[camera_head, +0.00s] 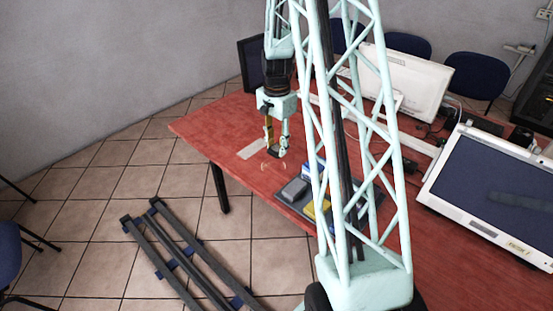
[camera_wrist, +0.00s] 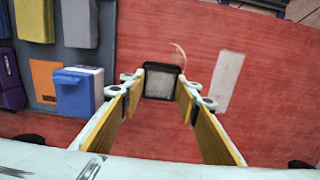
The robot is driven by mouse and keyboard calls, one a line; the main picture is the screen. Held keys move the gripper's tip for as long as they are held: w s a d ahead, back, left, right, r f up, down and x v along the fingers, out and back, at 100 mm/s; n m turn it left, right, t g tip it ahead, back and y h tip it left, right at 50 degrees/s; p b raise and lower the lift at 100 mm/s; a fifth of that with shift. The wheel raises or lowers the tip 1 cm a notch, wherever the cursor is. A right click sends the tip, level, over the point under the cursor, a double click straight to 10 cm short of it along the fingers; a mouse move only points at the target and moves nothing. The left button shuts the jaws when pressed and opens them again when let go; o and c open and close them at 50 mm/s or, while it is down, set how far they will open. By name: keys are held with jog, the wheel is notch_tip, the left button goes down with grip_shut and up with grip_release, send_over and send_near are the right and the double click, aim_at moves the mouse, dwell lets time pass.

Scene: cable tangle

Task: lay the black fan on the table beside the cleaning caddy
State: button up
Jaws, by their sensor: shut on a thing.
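The black fan looks like a small dark square block with a paler grey face. My gripper (camera_head: 277,150) is shut on the black fan (camera_head: 272,152), above or at the red table; the gap beneath is unclear. In the wrist view the fan (camera_wrist: 161,82) sits between the two fingertips of my gripper (camera_wrist: 162,88). A grey tray (camera_wrist: 42,75) with several coloured items lies to the left in the wrist view. It looks like the cleaning caddy, but I cannot be sure. In the head view the tray (camera_head: 303,208) is right of my gripper, partly behind my arm's lattice.
A thin orange cable (camera_wrist: 182,55) curves beside the fan. A pale strip (camera_wrist: 222,82) lies on the red table (camera_head: 215,128). A blue-and-white box (camera_wrist: 78,92) is at the tray's near edge. Monitors (camera_head: 405,85) stand at the back right.

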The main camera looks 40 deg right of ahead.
aim_at(277, 148)
jog(key=shift+f, duration=1.65)
jog(key=shift+f+b, duration=0.7)
jog(key=shift+f, duration=1.15)
jog(key=shift+f, duration=0.2)
jog(key=o, duration=0.8)
jog(key=shift+o, duration=0.3)
jog(key=shift+r, duration=0.25)
jog(key=shift+r+p, duration=1.15)
jog(key=shift+r, duration=4.8)
